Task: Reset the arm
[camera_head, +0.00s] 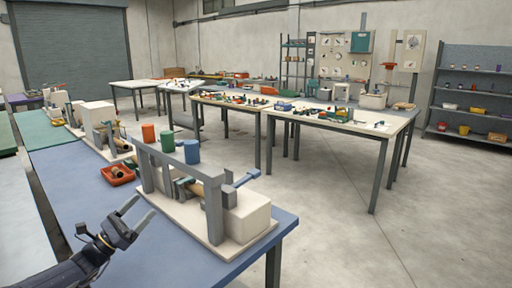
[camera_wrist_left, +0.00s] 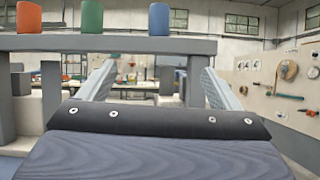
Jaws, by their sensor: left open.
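My left gripper (camera_head: 131,211) is open and empty above the blue table (camera_head: 165,262), in front of and to the left of the spiral winder (camera_head: 238,217). The winder has a grey frame on a pale base, a white block and a blue handle at its right. In the left wrist view the two fingers (camera_wrist_left: 152,82) are spread, with the winder's grey crossbar (camera_wrist_left: 115,44) ahead. Orange (camera_head: 149,133), green (camera_head: 168,141) and blue (camera_head: 191,151) cylinders stand along the crossbar's top. My right gripper is not in view.
A red tray (camera_head: 118,175) holding small brown items sits on the table left of the winder. Another similar machine (camera_head: 100,123) stands farther back. Worktables with tools (camera_head: 345,119) and shelves (camera_head: 472,92) are beyond.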

